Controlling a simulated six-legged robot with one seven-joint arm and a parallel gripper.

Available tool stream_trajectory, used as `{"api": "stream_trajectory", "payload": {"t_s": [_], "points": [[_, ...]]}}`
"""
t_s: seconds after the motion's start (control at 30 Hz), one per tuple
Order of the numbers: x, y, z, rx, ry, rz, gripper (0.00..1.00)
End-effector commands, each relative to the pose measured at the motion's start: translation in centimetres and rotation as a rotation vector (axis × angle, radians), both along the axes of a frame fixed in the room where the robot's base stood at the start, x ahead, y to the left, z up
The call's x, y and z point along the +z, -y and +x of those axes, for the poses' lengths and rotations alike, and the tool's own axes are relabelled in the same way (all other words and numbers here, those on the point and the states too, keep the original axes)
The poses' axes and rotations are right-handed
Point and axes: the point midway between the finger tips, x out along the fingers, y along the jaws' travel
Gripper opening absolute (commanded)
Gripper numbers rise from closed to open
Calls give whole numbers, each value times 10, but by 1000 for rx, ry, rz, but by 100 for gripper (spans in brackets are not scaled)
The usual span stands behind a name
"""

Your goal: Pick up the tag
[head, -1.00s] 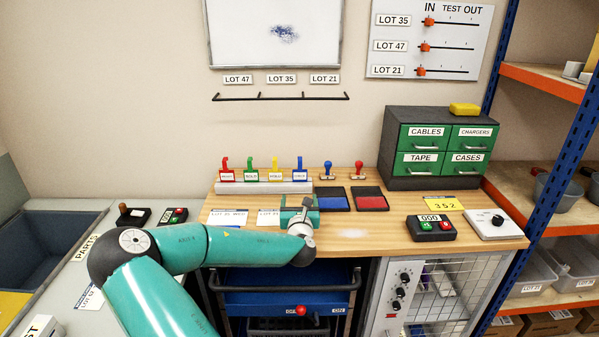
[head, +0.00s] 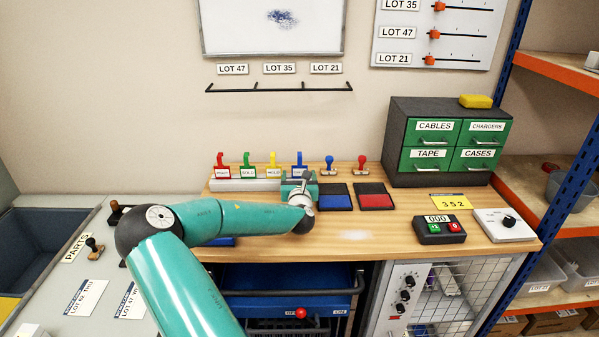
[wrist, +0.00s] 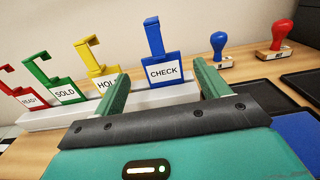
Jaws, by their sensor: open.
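Upright tags stand in a row in a white rack (head: 232,184) at the back of the wooden bench: red READY (wrist: 22,98), green SOLD (wrist: 62,92), yellow HOLD (wrist: 105,80) and blue CHECK (wrist: 163,73). My gripper (wrist: 163,86) is open and empty. In the wrist view its two fingers point toward the rack, with the blue CHECK tag between and beyond them. In the head view my gripper (head: 299,188) is just in front of the rack's right end, hiding the lower part of the blue tag (head: 299,158). Contact cannot be told.
A blue stamp (head: 328,167) and a red stamp (head: 361,165) stand right of the rack, behind a blue pad (head: 335,197) and a red pad (head: 375,196). A counter box (head: 438,229) and green drawers (head: 435,135) are farther right. The bench's front middle is clear.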

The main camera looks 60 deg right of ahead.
Motion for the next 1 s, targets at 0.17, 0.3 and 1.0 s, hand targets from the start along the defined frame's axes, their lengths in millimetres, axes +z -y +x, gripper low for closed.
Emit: {"api": "stream_trajectory", "payload": {"t_s": [0.17, 0.3, 1.0], "points": [[0, 15, 7, 0, 1, 0, 75], [1, 30, 13, 0, 1, -2, 75], [1, 64, 29, 0, 0, 0, 39]]}}
